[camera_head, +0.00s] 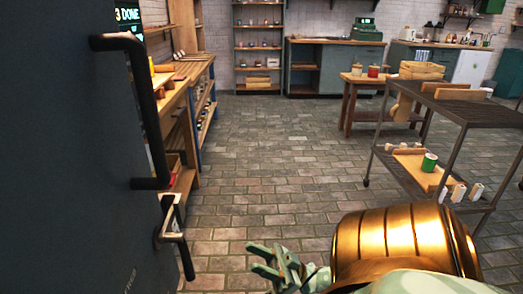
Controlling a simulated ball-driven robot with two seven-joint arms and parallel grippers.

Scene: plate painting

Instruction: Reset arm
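My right gripper (263,262) is at the bottom centre, at the end of my pale green arm with its broad gold band. Its pale fingers point left over the brick floor. Nothing shows held in it, but the angle does not show clearly whether the fingers are apart or together. My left gripper and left arm are not in view.
A dark cabinet door (70,150) with a long black handle (143,110) and a lower lever (174,235) fills the left side. A dark metal cart (465,110) stands at the right, carrying a green cup (429,162). The brick floor (270,160) between is clear.

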